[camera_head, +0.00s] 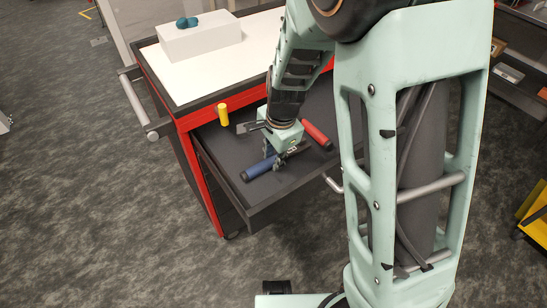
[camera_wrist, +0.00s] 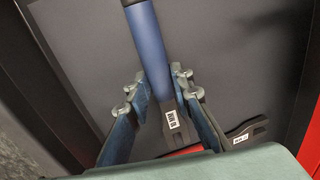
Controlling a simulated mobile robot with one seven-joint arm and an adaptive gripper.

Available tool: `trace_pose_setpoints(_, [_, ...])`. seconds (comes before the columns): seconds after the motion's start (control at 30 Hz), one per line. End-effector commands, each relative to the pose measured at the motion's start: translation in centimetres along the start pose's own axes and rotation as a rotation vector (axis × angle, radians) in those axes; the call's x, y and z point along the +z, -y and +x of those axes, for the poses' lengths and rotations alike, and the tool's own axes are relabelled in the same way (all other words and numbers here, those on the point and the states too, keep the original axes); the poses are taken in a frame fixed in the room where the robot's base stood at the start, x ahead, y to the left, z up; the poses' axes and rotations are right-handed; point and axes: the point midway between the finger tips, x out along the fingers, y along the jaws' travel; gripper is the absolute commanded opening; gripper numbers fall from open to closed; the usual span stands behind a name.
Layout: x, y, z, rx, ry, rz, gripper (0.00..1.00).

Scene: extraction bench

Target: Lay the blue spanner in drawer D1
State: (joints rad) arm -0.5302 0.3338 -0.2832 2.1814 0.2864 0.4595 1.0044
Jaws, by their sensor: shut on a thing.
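The blue spanner (camera_head: 259,168) has a blue handle and a dark metal end with a white label. In the camera_wrist view its blue handle (camera_wrist: 148,45) runs up from between my fingers. My gripper (camera_head: 275,160) points down and is shut on the spanner; its two fingers (camera_wrist: 158,100) flank the spanner near where the handle meets the metal. The spanner is over the dark floor of an open drawer (camera_head: 291,196). I cannot tell whether it touches the floor. No drawer label is readable.
A red-handled tool (camera_head: 316,133) lies in the drawer just right of my gripper. A yellow cylinder (camera_head: 223,115) is near the drawer's back left. A white box (camera_head: 200,40) with a teal object (camera_head: 187,22) stands on the white cart top (camera_head: 190,79).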

Motion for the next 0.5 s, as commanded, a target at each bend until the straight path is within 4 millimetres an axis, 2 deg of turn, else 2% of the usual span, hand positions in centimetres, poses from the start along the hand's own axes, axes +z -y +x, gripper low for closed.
trace_pose_setpoints(0.2, [-0.01,-0.01,0.27,-0.001,0.0,0.0,0.0])
trace_pose_setpoints(0.23, [0.01,-0.05,0.3,0.0,0.0,0.0,0.22])
trace_pose_setpoints(0.27, [0.0,-0.02,0.22,0.0,0.0,0.0,0.25])
trace_pose_setpoints(0.3, [0.01,-0.03,0.21,0.0,0.0,0.0,0.28])
trace_pose_setpoints(0.5, [0.01,-0.06,0.22,0.001,0.0,0.0,0.28])
